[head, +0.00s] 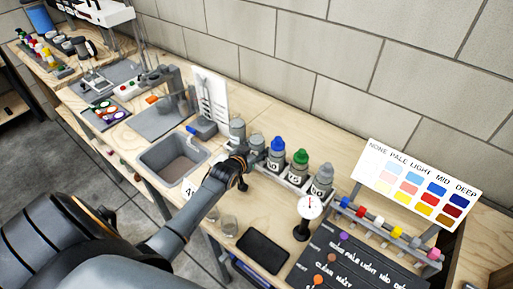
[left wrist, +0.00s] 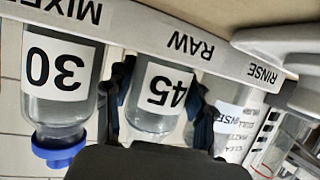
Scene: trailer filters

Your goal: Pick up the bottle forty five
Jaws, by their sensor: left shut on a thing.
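Bottle forty five (left wrist: 165,90) is a clear bottle with a white "45" label. It appears upside down in the left wrist view, by the part of the shelf strip marked RAW. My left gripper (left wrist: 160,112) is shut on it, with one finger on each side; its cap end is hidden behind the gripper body. In the head view my left gripper (head: 243,168) is at the left part of the bottle row, and its hand partly hides bottle forty five (head: 257,143). I cannot tell whether the bottle is clear of its seat. My right gripper is not in view.
Bottle thirty (left wrist: 58,75), with a blue cap, stands close beside it. A green-capped bottle (head: 299,162) and a grey-capped bottle (head: 321,181) follow to the right. A sink (head: 172,160) lies left; a dial gauge (head: 309,207) and a colour chart (head: 415,182) stand right.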

